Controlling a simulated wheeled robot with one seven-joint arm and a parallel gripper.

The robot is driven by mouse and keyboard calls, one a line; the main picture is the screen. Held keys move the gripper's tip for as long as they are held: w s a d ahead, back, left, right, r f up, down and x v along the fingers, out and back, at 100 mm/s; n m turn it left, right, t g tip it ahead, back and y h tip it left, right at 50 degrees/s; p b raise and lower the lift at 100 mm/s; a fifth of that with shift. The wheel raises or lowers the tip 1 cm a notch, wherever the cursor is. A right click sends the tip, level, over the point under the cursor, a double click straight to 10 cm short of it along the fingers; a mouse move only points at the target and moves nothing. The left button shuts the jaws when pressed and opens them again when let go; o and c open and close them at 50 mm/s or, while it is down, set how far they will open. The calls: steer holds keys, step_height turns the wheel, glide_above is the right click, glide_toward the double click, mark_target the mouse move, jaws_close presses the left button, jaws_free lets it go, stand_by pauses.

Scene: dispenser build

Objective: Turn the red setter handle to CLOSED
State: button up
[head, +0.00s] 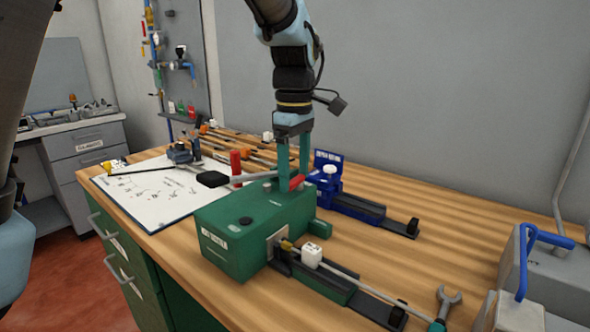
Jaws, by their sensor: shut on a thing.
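A green box-shaped unit (228,240) with a white label stands on the wooden workbench. A small red part (297,183), which looks like the setter handle, shows at its top rear edge, between the fingers of my gripper (292,180). My gripper points down and is shut on this red part. The fingers hide some of it. A grey bar with a black end (212,179) reaches left from beside the fingers over the unit. No CLOSED mark is readable, so the handle's setting cannot be told.
A blue unit with a rail (350,203) stands behind right. A black rail with a white block (312,254) runs from the green unit's front. A wrench (446,303) and grey case (540,275) are right.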

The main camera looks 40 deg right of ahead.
mark_target(294, 179)
steer(key=shift+w+m+p, duration=0.15)
steer(key=shift+m+p, duration=0.15)
steer(key=shift+m, duration=0.4)
steer(key=o, duration=1.2)
steer(key=shift+o, duration=0.2)
step_height(294, 179, up, 11)
steer(key=b, duration=0.1)
steer(key=shift+f, duration=0.1)
